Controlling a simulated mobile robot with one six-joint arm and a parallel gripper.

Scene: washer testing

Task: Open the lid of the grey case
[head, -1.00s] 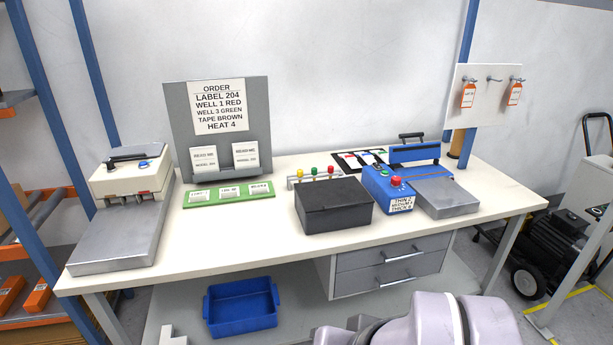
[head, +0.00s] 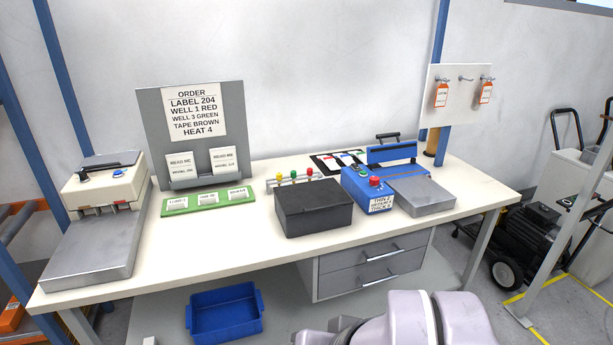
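The grey case (head: 314,208) is a dark grey box in the middle of the white bench, near its front edge. Its lid (head: 315,196) is flat on top and closed, so its inside is hidden. Part of my arm shows at the bottom right of the head view, below and in front of the bench. My gripper is not in view.
A blue sealer (head: 370,190) stands close to the case's right. Behind the case is a small rack with coloured knobs (head: 294,176). A green tray (head: 208,202) and order board (head: 191,140) are to its left. Drawers (head: 370,265) and a blue bin (head: 224,312) are below.

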